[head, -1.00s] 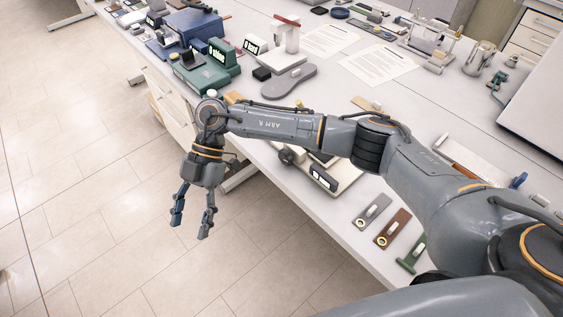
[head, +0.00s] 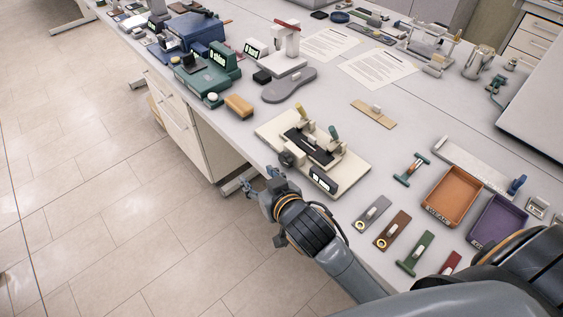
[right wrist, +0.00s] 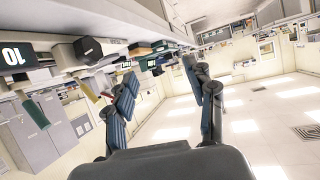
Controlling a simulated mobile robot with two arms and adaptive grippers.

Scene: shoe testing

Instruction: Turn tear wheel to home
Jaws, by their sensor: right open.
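The tear tester (head: 270,128) is a cream machine near the table's front edge in the head view, with dark clamps, a yellow and a green lever and a small display (head: 322,179). Its dark wheel (head: 287,159) sticks out at its front left side. A dark faceted knob (right wrist: 88,48), seemingly this wheel, shows in the right wrist view beside a display reading 10 (right wrist: 14,57). My right gripper (head: 261,182) is open and empty, just off the table edge and close in front of the wheel, apart from it. Its spread fingers (right wrist: 163,88) show in the wrist view. My left gripper is not in view.
Grey, brown (head: 392,230), green and red sample strips lie right of the tester. An orange tray (head: 438,211) and a purple tray (head: 478,234) stand further right. A tan block (head: 239,106) and a green device (head: 212,72) stand to the left. The floor side is open.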

